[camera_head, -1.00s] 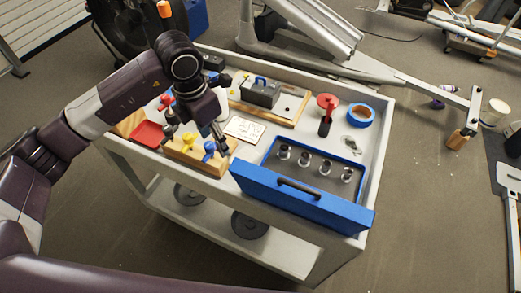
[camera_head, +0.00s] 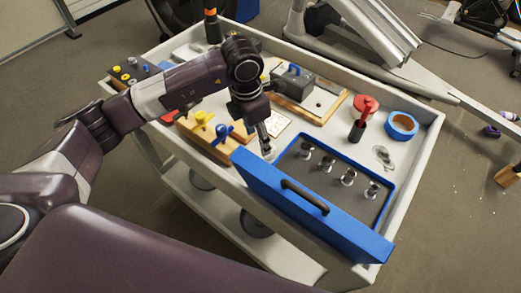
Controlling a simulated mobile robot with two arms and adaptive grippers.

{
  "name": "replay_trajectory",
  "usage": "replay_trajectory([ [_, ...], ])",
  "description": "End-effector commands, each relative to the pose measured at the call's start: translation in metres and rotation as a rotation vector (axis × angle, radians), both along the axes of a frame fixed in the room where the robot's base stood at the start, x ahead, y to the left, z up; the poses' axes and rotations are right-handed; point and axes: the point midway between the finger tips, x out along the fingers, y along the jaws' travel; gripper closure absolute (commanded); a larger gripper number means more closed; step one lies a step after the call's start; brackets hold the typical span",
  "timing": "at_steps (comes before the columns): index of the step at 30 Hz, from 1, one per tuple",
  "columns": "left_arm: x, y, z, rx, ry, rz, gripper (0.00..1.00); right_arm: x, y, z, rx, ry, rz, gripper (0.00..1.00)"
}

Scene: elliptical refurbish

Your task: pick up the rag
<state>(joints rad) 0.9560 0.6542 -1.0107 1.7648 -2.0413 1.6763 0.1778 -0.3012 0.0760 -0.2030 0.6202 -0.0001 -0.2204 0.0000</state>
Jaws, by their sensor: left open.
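I cannot pick out a rag for certain in the head view. A small flat red item (camera_head: 169,117), partly hidden by my left arm, lies at the left side of the cart; I cannot tell if it is cloth. My left gripper (camera_head: 266,146) points down, open and empty, between the wooden block (camera_head: 200,137) with yellow and blue knobs and the open blue case (camera_head: 300,208). Whether it touches the case edge is unclear. My right gripper is out of view.
The grey cart (camera_head: 412,182) has raised rims. The case holds several metal cylinders (camera_head: 347,177). Behind are a white card (camera_head: 279,124), a grey box (camera_head: 292,83) on a board, a red-handled tool (camera_head: 357,131) and a blue tape roll (camera_head: 401,126). Gym equipment stands behind the cart.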

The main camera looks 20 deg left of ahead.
Motion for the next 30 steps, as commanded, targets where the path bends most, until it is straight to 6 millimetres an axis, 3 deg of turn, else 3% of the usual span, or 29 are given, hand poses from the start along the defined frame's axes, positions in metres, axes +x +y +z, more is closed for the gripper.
replay_trajectory([
  [4,-0.002,-0.002,-0.021,0.0,0.006,0.001,0.48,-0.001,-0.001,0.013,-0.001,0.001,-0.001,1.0],
  [9,0.001,-0.003,-0.042,-0.001,0.002,0.001,0.48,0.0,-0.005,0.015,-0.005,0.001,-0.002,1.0],
  [17,0.002,-0.004,-0.046,-0.001,-0.001,0.0,0.48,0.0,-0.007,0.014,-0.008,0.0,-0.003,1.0],
  [24,0.002,-0.004,-0.045,-0.001,-0.001,0.0,0.73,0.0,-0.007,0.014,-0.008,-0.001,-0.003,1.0],
  [30,0.002,-0.004,-0.045,-0.001,-0.001,0.0,0.75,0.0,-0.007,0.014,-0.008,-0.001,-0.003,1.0],
])
